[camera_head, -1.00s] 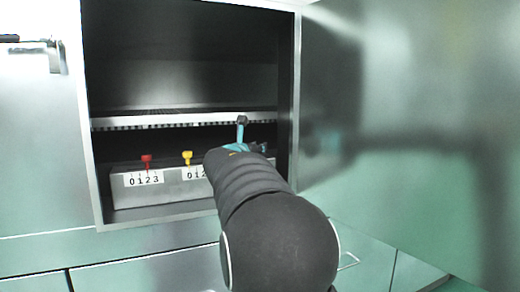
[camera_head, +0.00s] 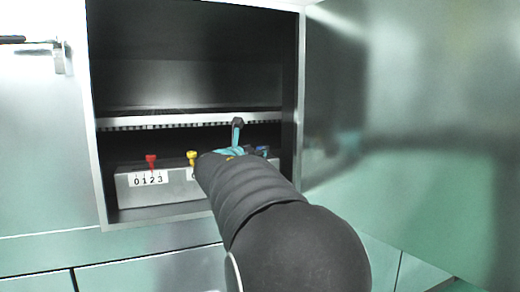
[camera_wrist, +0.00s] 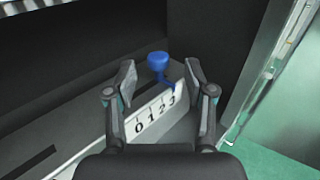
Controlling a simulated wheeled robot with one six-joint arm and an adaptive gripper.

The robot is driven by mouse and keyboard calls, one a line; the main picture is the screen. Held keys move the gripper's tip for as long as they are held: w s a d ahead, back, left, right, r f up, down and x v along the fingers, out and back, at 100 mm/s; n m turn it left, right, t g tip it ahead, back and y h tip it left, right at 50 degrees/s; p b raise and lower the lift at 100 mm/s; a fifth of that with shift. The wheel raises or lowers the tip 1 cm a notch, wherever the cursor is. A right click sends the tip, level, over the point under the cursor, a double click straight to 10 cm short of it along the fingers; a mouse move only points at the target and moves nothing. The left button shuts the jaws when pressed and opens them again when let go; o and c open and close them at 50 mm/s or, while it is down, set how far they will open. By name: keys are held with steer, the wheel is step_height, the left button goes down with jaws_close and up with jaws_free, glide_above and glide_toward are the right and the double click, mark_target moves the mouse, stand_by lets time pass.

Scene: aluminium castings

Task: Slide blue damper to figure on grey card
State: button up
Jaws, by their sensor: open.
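The blue damper (camera_wrist: 160,62) has a round knob on a thin blue stem. In the wrist view the stem stands at the 3 end of a white scale strip (camera_wrist: 154,114) marked 0 1 2 3. My gripper (camera_wrist: 160,69) is open, with one fingertip on each side of the knob and visible gaps between. My arm hides the blue damper's scale there. I cannot make out a grey card.
A red damper (camera_head: 151,160) and a yellow damper (camera_head: 192,157) stand left on the same grey box (camera_head: 125,187). A shelf edge (camera_head: 150,123) runs above. The cabinet's side wall (camera_head: 291,95) and open door (camera_head: 420,90) are close on the right.

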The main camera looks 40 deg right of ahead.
steer(key=v, duration=0.6)
steer(key=shift+s+a, duration=0.2)
steer(key=shift+a, duration=0.1)
steer(key=s+a+f+m+g+y, duration=0.3)
steer(key=s+a+f+m+y, duration=1.2)
steer(key=s+a+f+m, duration=0.8)
steer(key=s+a+f, duration=0.4)
steer(key=shift+a+f+m+y, duration=0.25)
steer(key=shift+a+m+y, duration=0.15)
stand_by(0.6)
